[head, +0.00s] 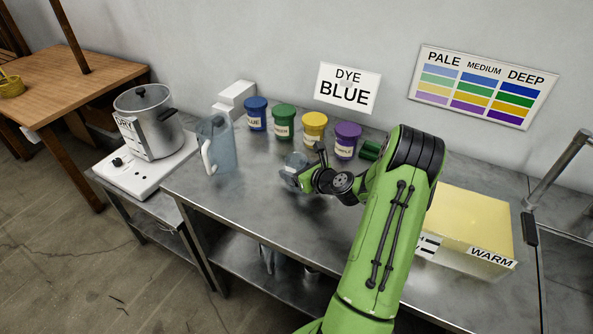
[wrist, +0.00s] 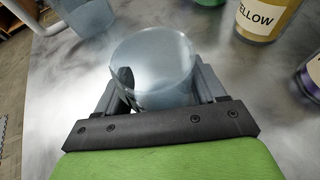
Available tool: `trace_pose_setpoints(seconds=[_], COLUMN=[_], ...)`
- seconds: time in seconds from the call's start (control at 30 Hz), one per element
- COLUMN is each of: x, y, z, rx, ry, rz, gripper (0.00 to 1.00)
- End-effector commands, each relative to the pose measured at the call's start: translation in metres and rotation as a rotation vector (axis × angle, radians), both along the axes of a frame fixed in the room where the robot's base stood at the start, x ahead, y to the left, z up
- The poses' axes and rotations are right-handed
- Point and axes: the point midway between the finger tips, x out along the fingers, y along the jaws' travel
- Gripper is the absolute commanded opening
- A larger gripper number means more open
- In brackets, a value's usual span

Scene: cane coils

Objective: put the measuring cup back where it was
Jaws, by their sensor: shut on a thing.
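The measuring cup (head: 294,169) is a small clear bluish cup in front of the dye jars. In the wrist view the cup (wrist: 152,62) stands between the two fingers of my gripper (wrist: 160,92), which is shut on it. In the head view my gripper (head: 304,172) reaches the cup from the right, low over the steel table (head: 265,210). The cup looks upright. I cannot tell whether its base touches the table.
A clear pitcher (head: 217,147) stands left of the cup. Behind are blue (head: 256,113), green (head: 284,121), yellow (head: 314,130) and purple (head: 347,140) jars. A steel pot (head: 148,122) stands far left, and a pale yellow bin (head: 470,225) marked WARM at right. The front left tabletop is clear.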

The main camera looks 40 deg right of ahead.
Motion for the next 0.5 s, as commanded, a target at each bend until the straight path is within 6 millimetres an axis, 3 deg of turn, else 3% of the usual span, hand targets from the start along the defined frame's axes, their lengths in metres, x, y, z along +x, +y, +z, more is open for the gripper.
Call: trace_pose_setpoints(seconds=[0.03,0.07,0.2,0.5], x=[0.0000,-0.0001,0.0000,0.0000], y=[0.0000,0.0000,0.0000,0.0000], z=[-0.0026,-0.0025,-0.0019,0.0009], rx=[0.001,0.001,0.000,0.000], ry=[0.000,0.000,0.000,0.000], rz=[0.000,0.000,0.000,0.000], gripper=[0.33,0.73,0.94,0.95])
